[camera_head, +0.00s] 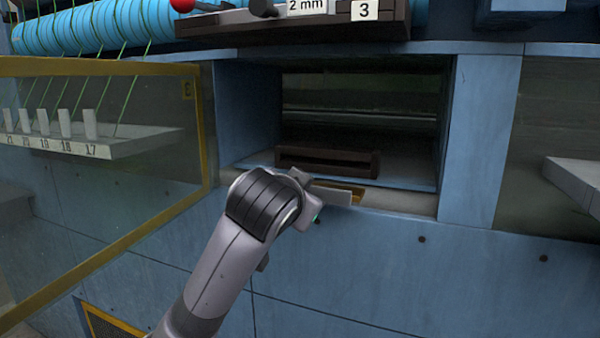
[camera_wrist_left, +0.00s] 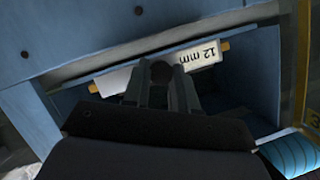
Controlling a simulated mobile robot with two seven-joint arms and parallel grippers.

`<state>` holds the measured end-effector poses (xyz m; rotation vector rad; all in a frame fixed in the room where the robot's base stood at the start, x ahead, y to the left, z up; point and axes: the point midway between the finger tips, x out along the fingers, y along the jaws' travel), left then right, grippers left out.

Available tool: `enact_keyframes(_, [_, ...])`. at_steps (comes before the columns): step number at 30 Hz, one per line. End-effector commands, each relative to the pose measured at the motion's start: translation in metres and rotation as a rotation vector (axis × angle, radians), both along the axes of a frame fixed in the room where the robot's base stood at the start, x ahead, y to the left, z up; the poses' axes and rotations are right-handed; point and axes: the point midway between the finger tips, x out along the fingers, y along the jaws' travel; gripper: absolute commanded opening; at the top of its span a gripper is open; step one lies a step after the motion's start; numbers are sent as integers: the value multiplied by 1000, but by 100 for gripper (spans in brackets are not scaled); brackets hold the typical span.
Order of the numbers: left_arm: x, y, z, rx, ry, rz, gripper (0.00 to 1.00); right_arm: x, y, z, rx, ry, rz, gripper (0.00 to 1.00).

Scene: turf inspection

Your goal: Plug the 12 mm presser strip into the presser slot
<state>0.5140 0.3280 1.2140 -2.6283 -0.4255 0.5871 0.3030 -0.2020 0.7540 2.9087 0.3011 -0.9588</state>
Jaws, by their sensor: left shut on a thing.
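The 12 mm strip (camera_wrist_left: 205,53) is a pale bar with a "12 mm" label upside down in the left wrist view and brass-coloured ends. My left gripper (camera_wrist_left: 168,82) is shut on its middle. In the head view my left gripper (camera_head: 318,192) is at the front sill of the blue opening, largely hidden behind its own wrist; a pale piece and a yellowish part show beside it. A dark block with a long slit (camera_head: 327,160), apparently the presser slot, lies inside the opening just beyond the gripper. The strip appears outside that slit. My right gripper is not in view.
Blue walls (camera_head: 480,140) frame the opening on both sides. A yellow-framed clear door (camera_head: 208,130) stands at the left. A dark shelf (camera_head: 280,30) with "2 mm" and "3" labels sits above. A numbered rack (camera_head: 70,146) shows behind the door.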

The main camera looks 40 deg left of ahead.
Motion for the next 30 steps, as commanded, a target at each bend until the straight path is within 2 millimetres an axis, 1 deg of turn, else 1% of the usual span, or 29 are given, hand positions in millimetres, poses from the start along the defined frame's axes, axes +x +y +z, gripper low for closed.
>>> enact_keyframes(1, [-2,2,13,1,-7,4,0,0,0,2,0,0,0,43])
enact_keyframes(4, [-4,4,23,1,-5,8,0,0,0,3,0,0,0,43])
enact_keyframes(7, [-6,4,25,0,-3,10,0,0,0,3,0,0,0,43])
enact_keyframes(18, [-6,4,25,0,-6,7,0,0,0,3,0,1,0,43])
enact_keyframes(23, [4,6,26,0,-6,9,0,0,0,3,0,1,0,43])
enact_keyframes(30, [26,12,26,0,-5,8,0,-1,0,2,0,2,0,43])
